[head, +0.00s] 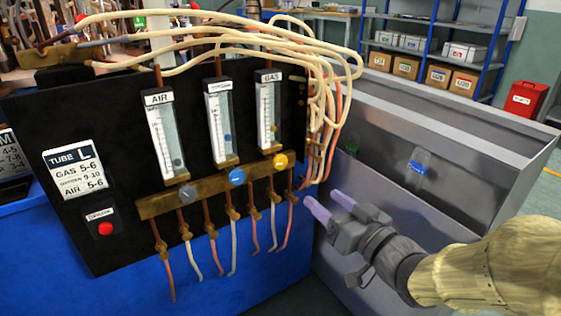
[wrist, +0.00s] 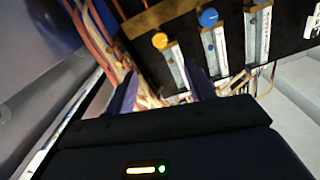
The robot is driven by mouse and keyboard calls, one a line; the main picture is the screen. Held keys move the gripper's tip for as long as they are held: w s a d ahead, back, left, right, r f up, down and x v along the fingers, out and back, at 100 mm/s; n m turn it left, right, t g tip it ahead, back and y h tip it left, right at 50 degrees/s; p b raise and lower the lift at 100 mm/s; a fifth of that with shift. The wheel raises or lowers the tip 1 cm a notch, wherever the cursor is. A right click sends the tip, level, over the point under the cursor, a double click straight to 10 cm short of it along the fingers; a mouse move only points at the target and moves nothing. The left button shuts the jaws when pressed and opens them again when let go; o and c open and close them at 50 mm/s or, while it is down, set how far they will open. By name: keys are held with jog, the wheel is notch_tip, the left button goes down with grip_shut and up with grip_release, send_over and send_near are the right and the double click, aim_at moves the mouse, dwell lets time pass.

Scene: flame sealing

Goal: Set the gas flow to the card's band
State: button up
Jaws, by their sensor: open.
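The card (head: 77,170) on the black panel reads TUBE L, GAS 5-6, oxygen 9-10 and AIR 5-6.
The blue knob (head: 237,177) and grey knob (head: 187,194) sit left of the yellow one on a brass bar. A red button (head: 105,228) is at lower left. Hoses (head: 325,105) hang close by the panel's right edge. A grey metal enclosure (head: 440,130) stands at right.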

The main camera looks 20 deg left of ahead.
aim_at(282, 164)
jog(key=p+x, duration=0.3)
jog(key=x, duration=1.4)
jog(key=shift+w+p, duration=0.15)
jog(key=shift+p, duration=0.2)
jog(key=c, duration=1)
